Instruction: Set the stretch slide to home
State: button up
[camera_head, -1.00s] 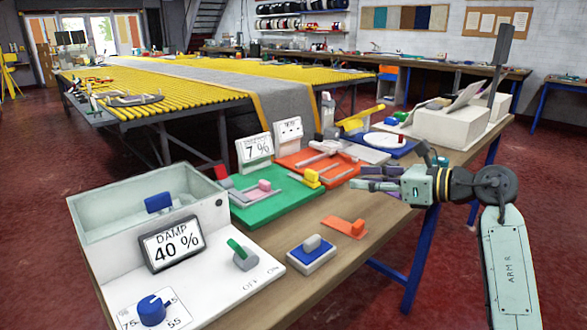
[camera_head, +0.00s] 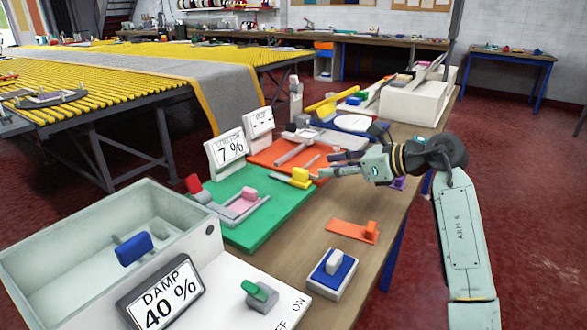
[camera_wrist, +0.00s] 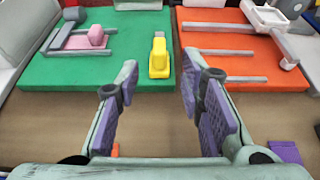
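A green board (camera_head: 275,222) on the bench carries a pink knob (camera_head: 243,199) in a grey slide track. A display reading 7 % (camera_head: 230,147) stands behind it; its small heading is hard to read. The knob also shows at upper left in the wrist view (camera_wrist: 97,36), near the middle of its short track. My gripper (camera_head: 325,170) is open and empty, above the bench to the right of the green board. In the wrist view its two fingers (camera_wrist: 150,95) are spread on the near side of the boards, with the knob beyond and left of them.
A yellow block (camera_wrist: 159,57) stands at the green board's right edge. An orange board (camera_head: 275,153) with grey rails lies beside it. An orange piece (camera_head: 352,232), a blue-topped switch box (camera_head: 332,273) and a DAMP 40 % display (camera_head: 165,295) are nearer. Bare bench lies before the boards.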

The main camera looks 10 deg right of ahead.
aim_at(305, 171)
jog(key=p+x, duration=0.2)
jog(key=x, duration=0.7)
jog(key=shift+w+a+f, duration=0.2)
jog(key=shift+w+a, duration=0.05)
jog(key=shift+c, duration=0.6)
grip_shut()
